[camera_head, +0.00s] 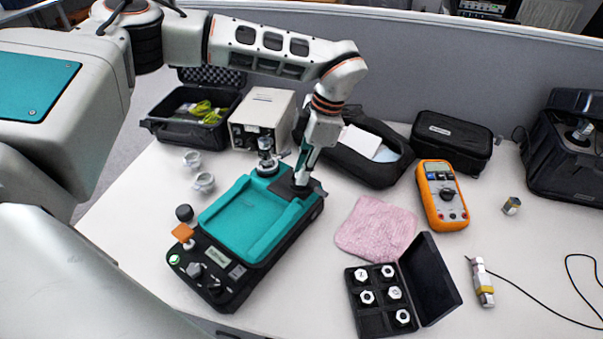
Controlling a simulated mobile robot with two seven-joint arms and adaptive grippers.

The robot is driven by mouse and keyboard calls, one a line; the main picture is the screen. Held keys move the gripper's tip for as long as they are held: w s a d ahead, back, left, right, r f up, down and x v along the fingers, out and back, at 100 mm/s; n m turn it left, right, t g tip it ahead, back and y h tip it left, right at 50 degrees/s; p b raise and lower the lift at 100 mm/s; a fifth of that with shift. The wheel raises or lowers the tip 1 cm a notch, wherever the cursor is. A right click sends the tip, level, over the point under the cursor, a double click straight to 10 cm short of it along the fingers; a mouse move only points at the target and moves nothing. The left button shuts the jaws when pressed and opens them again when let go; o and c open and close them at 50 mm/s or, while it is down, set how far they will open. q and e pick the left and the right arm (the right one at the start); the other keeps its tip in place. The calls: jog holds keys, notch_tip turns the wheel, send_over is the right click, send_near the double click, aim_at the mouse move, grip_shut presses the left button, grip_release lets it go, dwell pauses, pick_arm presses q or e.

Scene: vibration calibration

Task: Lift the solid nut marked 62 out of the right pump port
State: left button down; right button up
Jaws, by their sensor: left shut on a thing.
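The teal-topped pump device (240,222) stands on the table left of centre, with its panel towards the front. My left gripper (301,180) points down at the right pump port, at the device's back right corner. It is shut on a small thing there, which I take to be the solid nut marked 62. The fingers hide the nut and its marking, and I cannot tell whether it is still seated in the port. A metal fitting (267,158) stands upright at the back left of the device. My right gripper is not in view.
An open black case (372,324) with several white nuts lies at the front. A pink cloth (376,228), an orange multimeter (442,195) and a black pouch (340,150) lie to the right. A grey box (262,108) stands behind.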

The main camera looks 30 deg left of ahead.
pick_arm(q)
jog(key=shift+r, duration=0.25)
notch_tip(320, 180, up, 23)
jog(key=p, duration=0.8)
jog(key=shift+r, duration=0.15)
dwell(0.3)
dwell(0.4)
